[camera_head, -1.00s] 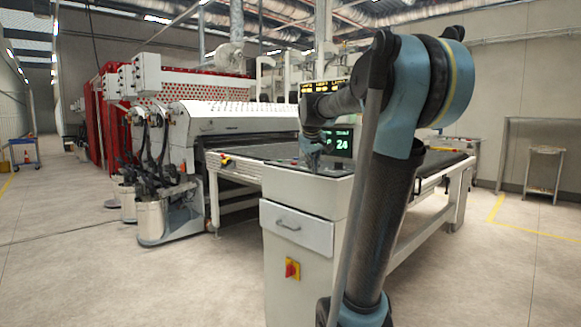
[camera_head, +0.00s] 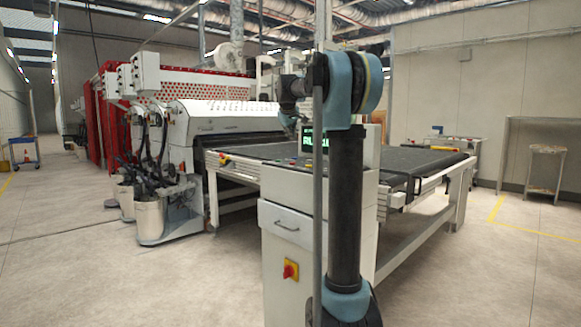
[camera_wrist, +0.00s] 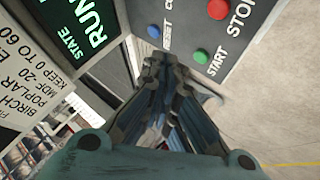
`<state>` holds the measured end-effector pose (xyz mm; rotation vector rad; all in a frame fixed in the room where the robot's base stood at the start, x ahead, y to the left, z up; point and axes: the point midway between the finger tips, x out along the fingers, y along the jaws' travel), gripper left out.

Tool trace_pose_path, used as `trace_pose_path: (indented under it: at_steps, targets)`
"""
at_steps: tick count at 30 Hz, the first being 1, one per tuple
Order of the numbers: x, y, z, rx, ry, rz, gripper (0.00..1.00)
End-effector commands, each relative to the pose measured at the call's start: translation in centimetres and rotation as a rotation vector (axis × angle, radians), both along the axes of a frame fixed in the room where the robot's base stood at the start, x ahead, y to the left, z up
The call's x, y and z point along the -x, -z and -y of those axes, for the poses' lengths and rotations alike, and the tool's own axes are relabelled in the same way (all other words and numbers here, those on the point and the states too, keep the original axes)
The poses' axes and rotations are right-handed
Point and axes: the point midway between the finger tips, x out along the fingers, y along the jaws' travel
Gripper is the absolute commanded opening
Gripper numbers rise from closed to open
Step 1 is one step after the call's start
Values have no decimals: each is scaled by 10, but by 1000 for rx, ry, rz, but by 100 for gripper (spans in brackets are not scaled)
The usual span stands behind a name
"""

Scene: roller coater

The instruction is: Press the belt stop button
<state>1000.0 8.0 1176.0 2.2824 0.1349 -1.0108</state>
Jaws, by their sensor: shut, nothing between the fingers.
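In the wrist view, a red button (camera_wrist: 217,9) sits at the top of a grey control panel, beside a label that reads as STOP, cut off by the frame edge. A green START button (camera_wrist: 201,56) and a blue button (camera_wrist: 153,31) with a partly hidden "RESET" label sit below and left of it. My gripper (camera_wrist: 160,62) is shut and empty, its tips low in the view below the blue button, apart from the red button. The green display (camera_wrist: 85,25) reads STATE RUN, partly cut off; it also shows in the head view (camera_head: 307,139).
The white cabinet (camera_head: 287,240) carries a red-and-yellow switch (camera_head: 291,269). The belt table (camera_head: 400,160) runs behind it to the right. A sign (camera_wrist: 28,75) stands beside the display in the wrist view. Open floor lies in front and at right.

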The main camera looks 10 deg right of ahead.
Motion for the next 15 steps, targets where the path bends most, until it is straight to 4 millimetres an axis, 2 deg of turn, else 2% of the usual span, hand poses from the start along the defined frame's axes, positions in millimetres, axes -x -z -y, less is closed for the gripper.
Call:
trace_pose_path:
  at_steps: [9, 15]
  targets:
    - [1, 2, 3, 0, 3, -1, 0]
    - [1, 15, 3, 0, 3, -1, 0]
